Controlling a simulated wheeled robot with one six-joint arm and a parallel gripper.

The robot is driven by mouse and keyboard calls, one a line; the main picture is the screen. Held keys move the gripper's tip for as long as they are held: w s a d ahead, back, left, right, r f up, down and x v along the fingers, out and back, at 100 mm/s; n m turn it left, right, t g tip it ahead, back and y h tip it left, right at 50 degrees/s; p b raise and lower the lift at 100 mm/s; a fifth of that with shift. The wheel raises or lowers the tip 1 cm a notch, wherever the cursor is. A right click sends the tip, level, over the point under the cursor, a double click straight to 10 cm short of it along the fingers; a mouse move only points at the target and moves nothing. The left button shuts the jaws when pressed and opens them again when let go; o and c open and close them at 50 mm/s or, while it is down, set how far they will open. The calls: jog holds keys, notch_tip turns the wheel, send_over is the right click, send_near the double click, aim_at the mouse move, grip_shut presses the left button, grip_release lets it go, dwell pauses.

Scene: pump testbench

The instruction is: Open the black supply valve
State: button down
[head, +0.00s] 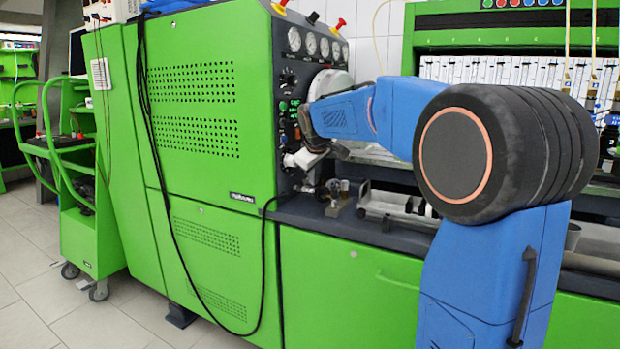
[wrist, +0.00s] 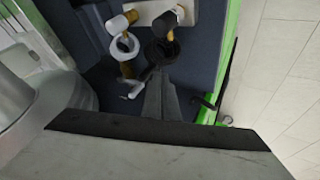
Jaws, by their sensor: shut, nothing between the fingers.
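In the wrist view, a black ring-shaped part (wrist: 160,51) sits with a brass stem and a black cap (wrist: 169,19) above it in the picture; this looks like the black supply valve. A similar white ring (wrist: 123,47) with a brass stem and white cap (wrist: 117,24) is to its left. My gripper (wrist: 163,74) shows as dark tapered fingers, shut and empty. Its tips are just below the black ring in the picture; whether they touch it I cannot tell. In the head view, small fittings (head: 338,197) stand on the bench ledge below my wrist, too small to tell apart.
The green bench cabinet (head: 205,100) with a gauge panel (head: 316,46) stands left of my arm. A black cable (head: 160,185) hangs down its front. A green cart (head: 85,215) is at far left. Open tiled floor (head: 60,310) lies in front.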

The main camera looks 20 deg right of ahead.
jog(key=shift+w+d, duration=0.1)
jog(key=shift+d, duration=0.15)
jog(key=shift+d, duration=0.1)
jog(key=d, duration=0.2)
jog(key=shift+w+d+r, duration=0.1)
jog(key=shift+w+d, duration=0.1)
jog(key=shift+d, duration=0.1)
jog(key=shift+s, duration=0.1)
dwell(0.3)
